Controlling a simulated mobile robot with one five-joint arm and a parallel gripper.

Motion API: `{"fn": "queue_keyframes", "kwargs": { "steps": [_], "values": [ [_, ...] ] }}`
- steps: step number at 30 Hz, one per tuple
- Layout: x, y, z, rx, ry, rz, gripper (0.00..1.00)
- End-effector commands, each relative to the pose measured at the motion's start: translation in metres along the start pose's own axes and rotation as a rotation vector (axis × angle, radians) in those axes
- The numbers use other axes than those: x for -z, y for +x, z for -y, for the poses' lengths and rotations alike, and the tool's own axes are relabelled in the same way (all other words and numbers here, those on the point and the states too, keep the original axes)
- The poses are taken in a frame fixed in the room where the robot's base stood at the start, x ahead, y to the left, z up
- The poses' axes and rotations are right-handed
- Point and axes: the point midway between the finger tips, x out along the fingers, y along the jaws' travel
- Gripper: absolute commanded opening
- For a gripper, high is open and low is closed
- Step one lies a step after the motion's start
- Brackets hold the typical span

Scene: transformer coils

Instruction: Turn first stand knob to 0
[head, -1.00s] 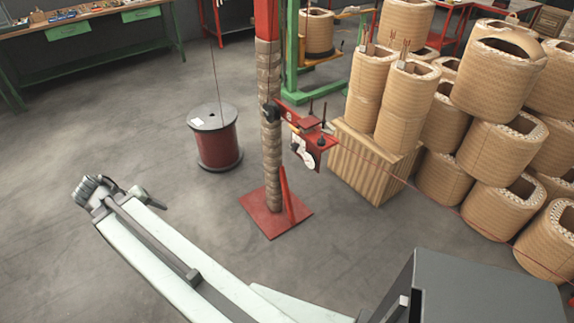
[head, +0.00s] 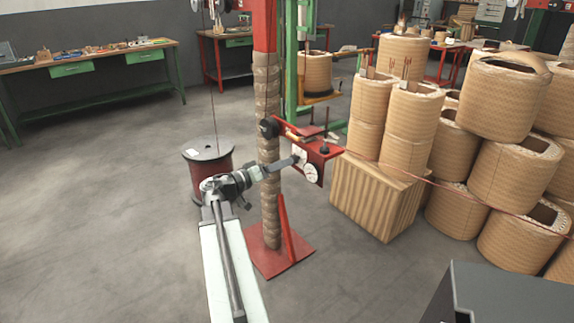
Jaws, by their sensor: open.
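The stand has a post (head: 268,190) wrapped in tan material on a red base plate (head: 283,255). A red bracket (head: 313,150) sticks out from the post to the right, with a white dial (head: 310,172) on its front. A black round knob (head: 268,128) sits at the bracket's left end, by the post. I cannot read any setting. My gripper (head: 292,162) reaches across the post from the left, its tip in front of or against the white dial plate. Contact cannot be told. It is open; the gap between its fingers is hard to make out, and it partly covers the dial plate.
A dark red spool (head: 207,165) stands behind my arm at the left. A wooden block (head: 372,200) bearing tall coils (head: 405,130) stands close right of the stand. More coils (head: 500,85) are stacked at right. A red wire runs right from the bracket. The left floor is clear.

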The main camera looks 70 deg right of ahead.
Motion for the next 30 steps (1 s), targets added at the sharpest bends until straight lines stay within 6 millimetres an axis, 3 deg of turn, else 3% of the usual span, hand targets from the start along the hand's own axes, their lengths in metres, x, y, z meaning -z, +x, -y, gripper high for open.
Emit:
{"fn": "queue_keyframes", "kwargs": {
  "steps": [6, 14, 15, 20, 21, 30],
  "values": [
    [0.0, 0.028, 0.001, 0.001, 0.0, 0.0, 0.52],
    [0.0, 0.03, 0.001, 0.003, -0.001, -0.001, 0.52],
    [0.0, 0.03, 0.001, 0.003, -0.001, -0.001, 0.49],
    [0.0, 0.03, 0.001, 0.003, -0.001, -0.001, 0.04],
    [0.0, 0.03, 0.001, 0.003, -0.001, -0.001, 0.0],
    [0.0, 0.029, 0.001, 0.003, -0.035, -0.001, 0.0]
  ]
}}
